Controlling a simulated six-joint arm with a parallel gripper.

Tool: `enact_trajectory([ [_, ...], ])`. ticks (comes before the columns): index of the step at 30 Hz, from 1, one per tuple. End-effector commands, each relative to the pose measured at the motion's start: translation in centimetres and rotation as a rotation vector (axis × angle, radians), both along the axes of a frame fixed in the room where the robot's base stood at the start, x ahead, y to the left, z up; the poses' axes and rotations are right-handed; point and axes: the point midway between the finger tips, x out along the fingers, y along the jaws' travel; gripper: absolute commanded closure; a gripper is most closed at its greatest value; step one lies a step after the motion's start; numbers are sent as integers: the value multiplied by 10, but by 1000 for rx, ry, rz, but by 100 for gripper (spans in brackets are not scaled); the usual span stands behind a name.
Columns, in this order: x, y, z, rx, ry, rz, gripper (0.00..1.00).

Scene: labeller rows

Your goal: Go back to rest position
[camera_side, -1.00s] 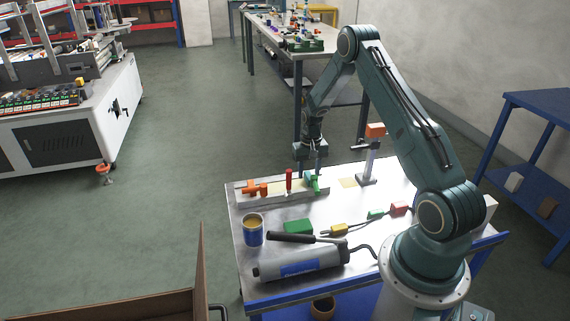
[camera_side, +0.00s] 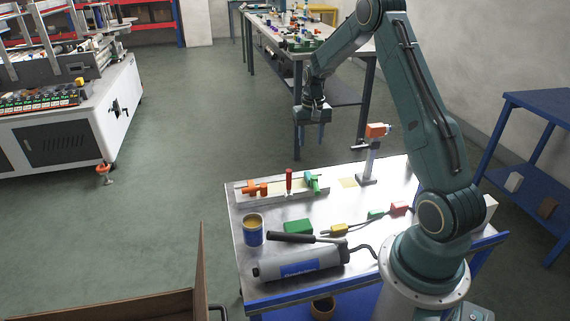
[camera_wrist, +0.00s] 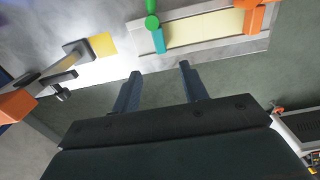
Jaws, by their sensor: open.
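My gripper (camera_side: 312,140) hangs in the air above the back edge of the worktable (camera_side: 218,200), pointing down. In the wrist view its two fingers (camera_wrist: 158,82) are spread apart with nothing between them. Below it on the table is a grey fixture tray (camera_side: 270,200) holding an orange part (camera_side: 257,189), a red upright part (camera_side: 289,179) and a green part (camera_side: 314,184). The wrist view shows the green part (camera_wrist: 151,20) with a teal piece (camera_wrist: 159,41) beyond the fingertips, apart from them.
A post with an orange head (camera_side: 376,130) stands to the right of the tray. A long bench (camera_side: 290,45) stands behind. The air around my gripper is clear.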

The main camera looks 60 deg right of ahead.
Motion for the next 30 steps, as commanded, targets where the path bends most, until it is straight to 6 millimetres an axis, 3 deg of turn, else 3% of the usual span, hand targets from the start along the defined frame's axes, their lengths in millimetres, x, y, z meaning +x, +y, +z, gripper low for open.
enact_trajectory([
  [12, 0, 1, 3, -1, -1, 2, 56],
  [17, 2, 8, 13, -7, -10, 18, 56],
  [23, 4, 34, 47, -28, -38, 70, 56],
  [30, -3, 83, 101, -60, -87, 166, 56],
])
